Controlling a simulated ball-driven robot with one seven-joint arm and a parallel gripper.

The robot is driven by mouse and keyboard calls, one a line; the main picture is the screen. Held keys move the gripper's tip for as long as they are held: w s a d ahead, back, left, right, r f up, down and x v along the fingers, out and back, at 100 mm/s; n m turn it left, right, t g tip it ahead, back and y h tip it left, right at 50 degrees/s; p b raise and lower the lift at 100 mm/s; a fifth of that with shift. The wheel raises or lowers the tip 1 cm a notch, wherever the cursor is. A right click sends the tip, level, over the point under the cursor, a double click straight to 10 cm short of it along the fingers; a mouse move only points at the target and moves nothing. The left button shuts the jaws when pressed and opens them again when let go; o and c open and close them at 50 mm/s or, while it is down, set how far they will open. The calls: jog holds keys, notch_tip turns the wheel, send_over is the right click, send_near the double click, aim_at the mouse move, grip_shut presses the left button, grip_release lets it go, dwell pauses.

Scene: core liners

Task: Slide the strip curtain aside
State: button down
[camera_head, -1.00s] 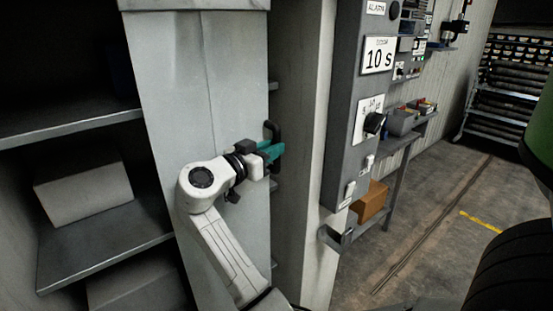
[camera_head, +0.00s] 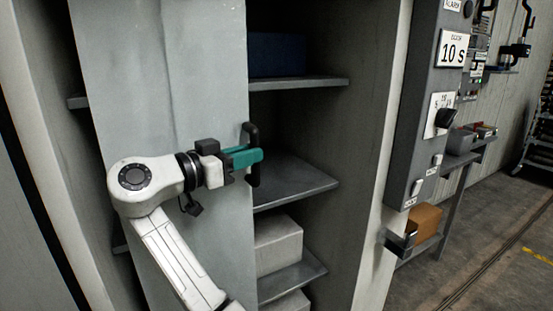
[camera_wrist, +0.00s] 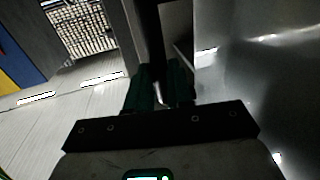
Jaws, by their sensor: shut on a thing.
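The strip curtain (camera_head: 160,90) is a pale grey hanging sheet in front of a shelved recess, and it covers the left part of the opening. A dark handle (camera_head: 254,178) stands at its right edge. My gripper (camera_head: 253,158), with teal fingers, is shut on this handle, and my white arm reaches across the front of the curtain. In the wrist view my gripper (camera_wrist: 160,88) has its two fingers on either side of a dark upright bar. The part of the handle between the fingers is mostly hidden in the head view.
Behind the curtain are grey shelves (camera_head: 295,180) with a pale box (camera_head: 277,244) and a dark blue bin (camera_head: 277,55). To the right stands a grey control panel (camera_head: 425,110) with a "10 s" sign. A cardboard box (camera_head: 424,220) sits beyond it. Open floor lies at the far right.

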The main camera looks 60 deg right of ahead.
aim_at(225, 144)
jog(key=shift+w+b+v, duration=0.2)
jog(key=shift+v, duration=0.7)
jog(key=shift+w+b+v, duration=0.15)
jog(key=shift+v, duration=0.8)
jog(key=shift+d, duration=0.1)
jog(key=c, duration=1)
grip_release()
notch_tip(225, 144, up, 3)
jog(key=shift+f, duration=0.1)
jog(key=s+a+r, duration=0.1)
jog(key=s+r, duration=0.2)
jog(key=s, duration=0.1)
jog(key=s+a+r, duration=0.1)
jog(key=s+r, duration=0.2)
jog(key=s, duration=0.2)
jog(key=s+a+r, duration=0.2)
jog(key=s+r, duration=0.2)
jog(key=shift+s+r, duration=0.1)
jog(key=shift+s, duration=0.1)
